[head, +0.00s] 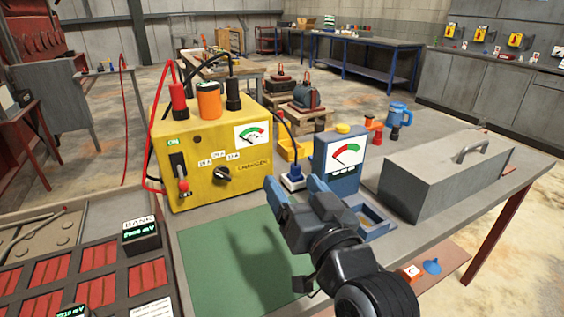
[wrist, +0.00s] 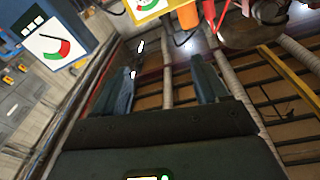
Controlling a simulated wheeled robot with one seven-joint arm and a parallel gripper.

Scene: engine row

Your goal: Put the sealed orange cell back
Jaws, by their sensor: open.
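An orange cylinder (head: 208,101) with a dark band around its top stands upright on the yellow charger (head: 203,190), between a red and a black plug. It looks like the orange cell. Part of an orange cylinder also shows at the top of the wrist view (wrist: 187,16). My gripper (head: 296,189) is open, with nothing between its fingers (wrist: 166,82). It is above the bench, in front of the blue meter (head: 337,175) and to the right of the charger, apart from the cylinder.
A cell bank with red slots (head: 88,272) is at the lower left. A green mat (head: 235,262) lies bare before the charger. A grey lidded box (head: 440,180) stands at the right. Red and black cables loop beside the charger; a blue plug (head: 292,180) is near my fingers.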

